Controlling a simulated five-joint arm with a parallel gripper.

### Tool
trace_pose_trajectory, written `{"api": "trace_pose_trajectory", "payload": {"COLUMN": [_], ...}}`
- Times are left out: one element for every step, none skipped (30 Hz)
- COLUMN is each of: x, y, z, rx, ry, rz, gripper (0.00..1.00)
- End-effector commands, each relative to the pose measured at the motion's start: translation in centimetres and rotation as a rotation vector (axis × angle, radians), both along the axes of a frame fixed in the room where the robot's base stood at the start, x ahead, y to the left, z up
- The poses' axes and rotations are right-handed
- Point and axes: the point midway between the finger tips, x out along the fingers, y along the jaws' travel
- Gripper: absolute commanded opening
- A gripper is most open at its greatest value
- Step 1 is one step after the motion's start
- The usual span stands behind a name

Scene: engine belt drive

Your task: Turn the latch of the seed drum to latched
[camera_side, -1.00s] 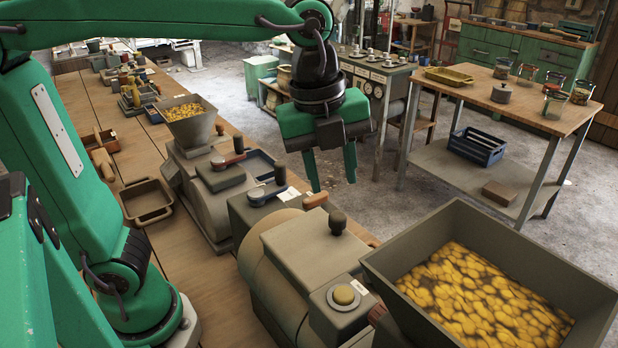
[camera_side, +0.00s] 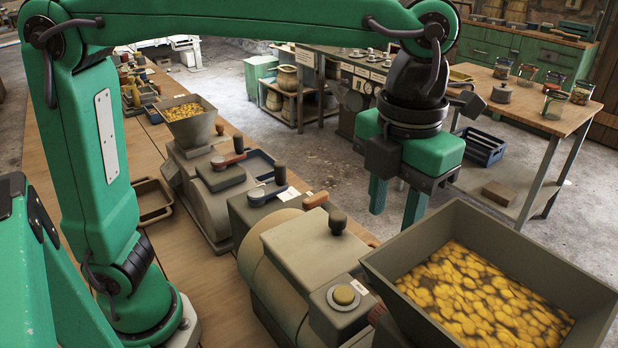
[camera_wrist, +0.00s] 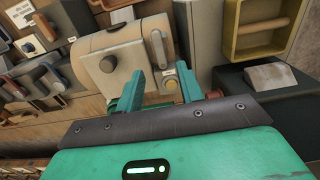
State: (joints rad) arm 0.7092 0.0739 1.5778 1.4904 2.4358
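The large grey-beige drum machine (camera_side: 305,250), which I take for the seed drum, stands in the foreground of the side view and also shows in the wrist view (camera_wrist: 120,48). A dark upright knob (camera_side: 337,222) sits on its top edge, and a brown-orange handle (camera_side: 315,200) lies just behind it. I cannot tell which of these is the latch or its state. In the wrist view a pale lever (camera_wrist: 159,48) stands on the drum's face. My gripper (camera_side: 396,215) is open and empty, apart from the drum, its green fingers spread (camera_wrist: 155,72).
A hopper of yellow seeds (camera_side: 585,290) is beside the drum. A yellow button (camera_side: 343,295) sits on the drum's grey box. A wooden table (camera_side: 545,80) is at the back right.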

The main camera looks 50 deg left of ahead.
Motion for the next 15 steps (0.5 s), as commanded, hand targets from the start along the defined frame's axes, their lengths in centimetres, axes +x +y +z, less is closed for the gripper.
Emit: {"api": "trace_pose_trajectory", "payload": {"x": [0.0,0.0,0.0,0.0,0.0,0.0,0.0,0.0,0.0,0.0,0.0,0.0,0.0,0.0,0.0], "y": [0.0,0.0,0.0,0.0,0.0,0.0,0.0,0.0,0.1,0.1,0.1,0.1,0.1,0.1,0.1], "z": [-0.1,-0.2,-0.3,-0.5,-0.6,-0.9,-1.1,-1.4,-1.8,-2.1,-2.4,-2.9,-3.3,-3.7,-4.2], "rx": [0.000,0.000,0.001,0.001,0.001,0.001,0.001,0.001,0.001,0.001,0.001,0.002,0.002,0.002,0.002], "ry": [0.000,0.001,0.001,0.001,0.001,0.001,0.001,0.001,0.001,0.001,0.002,0.002,0.002,0.002,0.002], "rz": [0.001,0.001,0.001,0.002,0.002,0.002,0.002,0.002,0.003,0.003,0.003,0.003,0.003,0.003,0.003], "gripper": [0.37,0.37,0.37,0.37,0.37,0.37,0.37,0.37,0.37,0.37,0.37,0.37,0.37,0.37,0.37]}}
